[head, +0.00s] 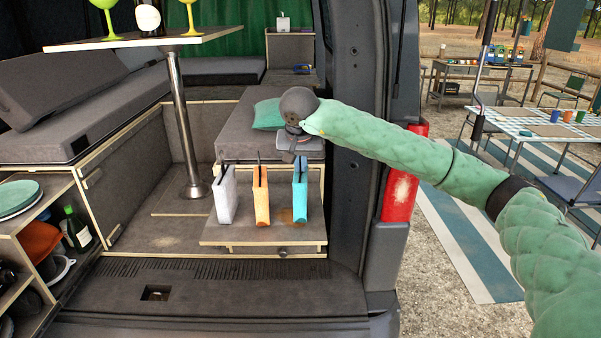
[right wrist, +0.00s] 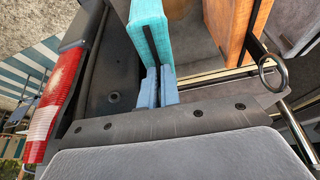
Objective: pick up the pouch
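Three thin, upright pouches stand side by side on the low grey platform (head: 228,232) in the van: a white one (head: 225,195), an orange one (head: 261,194) and a teal one (head: 300,192). Each of the white and orange pouches has a thin dark tab on top. My right gripper (head: 297,153) is directly above the teal pouch, pointing down. In the right wrist view its two blue fingers (right wrist: 158,87) are close together at the top of the teal pouch (right wrist: 149,32), with its dark strip running between them. The teal pouch still stands on the platform. My left gripper is out of view.
The van's door pillar and red tail light (head: 404,172) rise close to the right of the platform. A grey bench with a green cushion (head: 268,114) lies behind the pouches. A table post (head: 180,120) stands left. The orange pouch (right wrist: 238,28) is close beside the teal one.

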